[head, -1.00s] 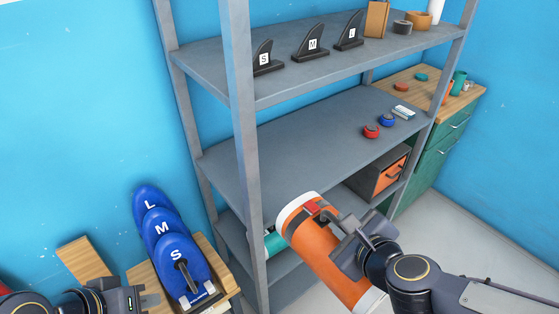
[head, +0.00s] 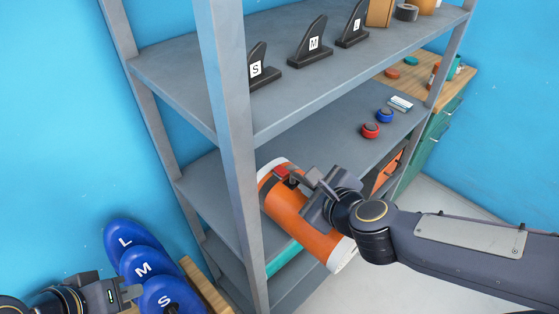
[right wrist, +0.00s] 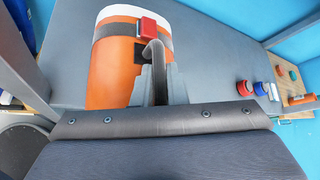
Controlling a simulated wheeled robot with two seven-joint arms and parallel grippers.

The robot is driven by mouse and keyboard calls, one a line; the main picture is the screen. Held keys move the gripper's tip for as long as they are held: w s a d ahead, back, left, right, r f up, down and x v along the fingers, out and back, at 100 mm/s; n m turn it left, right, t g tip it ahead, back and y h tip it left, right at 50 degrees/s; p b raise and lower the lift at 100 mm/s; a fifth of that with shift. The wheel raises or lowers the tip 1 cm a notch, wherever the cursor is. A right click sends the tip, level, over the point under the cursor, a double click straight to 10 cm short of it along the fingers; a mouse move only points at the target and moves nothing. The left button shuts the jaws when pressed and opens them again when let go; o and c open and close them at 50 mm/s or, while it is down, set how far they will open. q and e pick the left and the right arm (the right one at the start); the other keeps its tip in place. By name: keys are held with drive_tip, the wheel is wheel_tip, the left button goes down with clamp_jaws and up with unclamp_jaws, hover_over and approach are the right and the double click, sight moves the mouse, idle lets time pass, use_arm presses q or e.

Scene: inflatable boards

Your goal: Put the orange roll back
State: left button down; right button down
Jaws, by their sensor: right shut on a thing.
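The orange roll (head: 306,232) has white ends, a dark strap and a red buckle. My right gripper (head: 308,188) is shut on it near the strap and holds it tilted at the front of the grey shelf unit, by the middle shelf (head: 330,128). In the right wrist view, the roll (right wrist: 112,80) is in front of my right gripper (right wrist: 155,75), with the grey shelf board behind it. My left gripper (head: 130,292) is at the lower left near the blue boards; its jaws are too small to judge.
A grey post (head: 230,130) stands just left of the roll. Red (head: 370,130) and blue (head: 385,115) round items lie at the middle shelf's right end. Black fins (head: 310,42) stand on the shelf above. A teal roll (head: 283,258) lies below. The middle shelf's centre is clear.

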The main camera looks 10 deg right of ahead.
sight(284, 159)
drive_tip(key=w+a, duration=0.1)
drive_tip(key=w, duration=0.3)
drive_tip(key=w+a, duration=0.1)
drive_tip(key=w, duration=0.3)
drive_tip(key=w+a, duration=0.1)
drive_tip(key=w, duration=0.4)
drive_tip(key=shift+w+a+f+b, duration=0.1)
drive_tip(key=shift+w+f+b, duration=0.35)
drive_tip(key=shift+f+b, duration=0.3)
drive_tip(key=shift+w+a+f+b, duration=0.1)
drive_tip(key=shift+w+f+b, duration=0.4)
drive_tip(key=shift+f, duration=0.45)
drive_tip(key=shift+s, duration=0.1)
drive_tip(key=c, duration=1.8)
unclamp_jaws()
drive_tip(key=shift+f, duration=0.2)
drive_tip(key=shift+c, duration=0.2)
drive_tip(key=o, duration=0.4)
drive_tip(key=shift+s, duration=0.1)
